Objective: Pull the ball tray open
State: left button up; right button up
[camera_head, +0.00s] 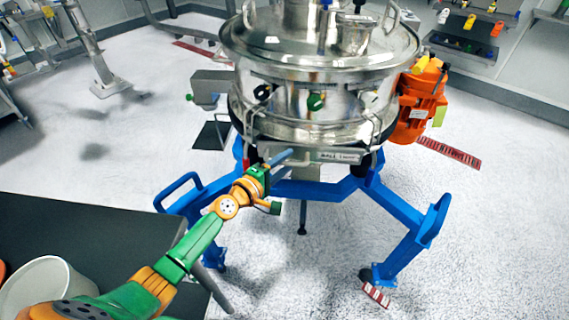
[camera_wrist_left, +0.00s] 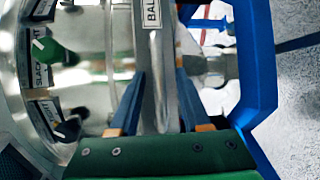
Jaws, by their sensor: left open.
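The ball tray (camera_head: 325,156) is a metal drawer front with a small label, low on the steel powder sifter (camera_head: 310,100). In the left wrist view the tray's label (camera_wrist_left: 152,14) reads "BALL", and a metal bar (camera_wrist_left: 158,60) on the tray front runs down towards my gripper. My left gripper (camera_head: 281,163) is at the left end of the tray front. In the left wrist view its two blue fingers (camera_wrist_left: 160,76) are apart, with the metal bar between them. I cannot tell whether either finger touches the bar. My right gripper is not in view.
A blue stand (camera_head: 405,213) with legs and looped handles carries the sifter. An orange motor (camera_head: 420,100) is on its right side. A dark table (camera_head: 100,235) with a white bowl (camera_head: 48,290) is at lower left. The floor at right is mostly clear.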

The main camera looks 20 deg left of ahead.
pick_arm(q)
grip_shut()
dwell(1.4)
